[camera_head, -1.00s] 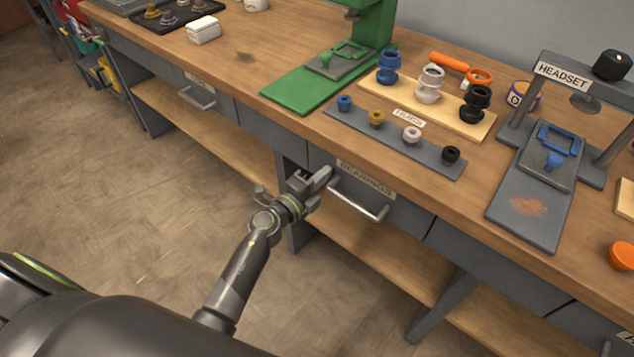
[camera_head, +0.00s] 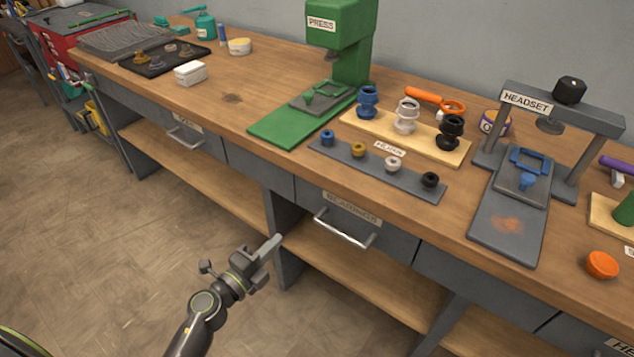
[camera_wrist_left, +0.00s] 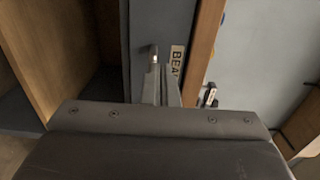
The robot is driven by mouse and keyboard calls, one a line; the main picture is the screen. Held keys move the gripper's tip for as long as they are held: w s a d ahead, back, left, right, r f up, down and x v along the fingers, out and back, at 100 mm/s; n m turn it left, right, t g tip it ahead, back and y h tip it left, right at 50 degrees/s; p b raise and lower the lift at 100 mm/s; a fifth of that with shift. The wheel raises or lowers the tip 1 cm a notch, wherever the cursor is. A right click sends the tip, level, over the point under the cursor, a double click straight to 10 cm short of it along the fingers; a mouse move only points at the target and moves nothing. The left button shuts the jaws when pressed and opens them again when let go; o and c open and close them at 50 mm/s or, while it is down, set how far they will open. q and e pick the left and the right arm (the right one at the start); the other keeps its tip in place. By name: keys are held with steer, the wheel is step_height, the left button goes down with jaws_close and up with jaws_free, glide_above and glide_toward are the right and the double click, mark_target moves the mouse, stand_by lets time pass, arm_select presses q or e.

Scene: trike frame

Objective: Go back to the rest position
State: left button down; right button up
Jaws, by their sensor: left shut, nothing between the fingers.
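My left gripper (camera_head: 274,243) is in the lower middle of the head view, shut and empty. It is in front of the workbench (camera_head: 240,185), apart from it, to the left of and lower in the picture than the bearings drawer (camera_head: 357,226). The drawer's bar handle (camera_head: 344,229) is free. In the left wrist view the shut fingers (camera_wrist_left: 162,88) point toward the drawer front and its label (camera_wrist_left: 176,62). My right gripper is not in view.
On the bench stand the green press (camera_head: 352,40), a grey strip (camera_head: 375,170) with several small rings, a wooden board (camera_head: 400,137) with headset cups, and the headset press (camera_head: 520,185). Below are wooden shelves (camera_head: 345,268). The floor (camera_head: 100,230) at left is clear.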

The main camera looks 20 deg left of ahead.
arm_select(q)
steer(key=shift+s+f, duration=0.1)
steer(key=s+a+f+n+g+y+p, duration=0.1)
steer(key=s+a+f+n+g+y, duration=0.2)
steer(key=f, duration=0.5)
steer(key=s+a+f+n+g+y+p, duration=0.1)
steer(key=s+a+f+n+y, duration=0.1)
steer(key=s+f+n, duration=0.35)
steer(key=s+a+f+n+g+y+p, duration=0.25)
steer(key=f+n, duration=0.25)
steer(key=f, duration=0.5)
steer(key=s+f+n+g, duration=0.4)
steer(key=s+f, duration=0.3)
steer(key=s, duration=0.7)
steer(key=s+f+n+g+p, duration=0.1)
steer(key=s+f+n+g, duration=0.4)
steer(key=s, duration=1)
step_height(320, 180, down, 2)
steer(key=shift+s+f, duration=0.1)
steer(key=shift+s, duration=0.05)
steer(key=shift+a, duration=0.1)
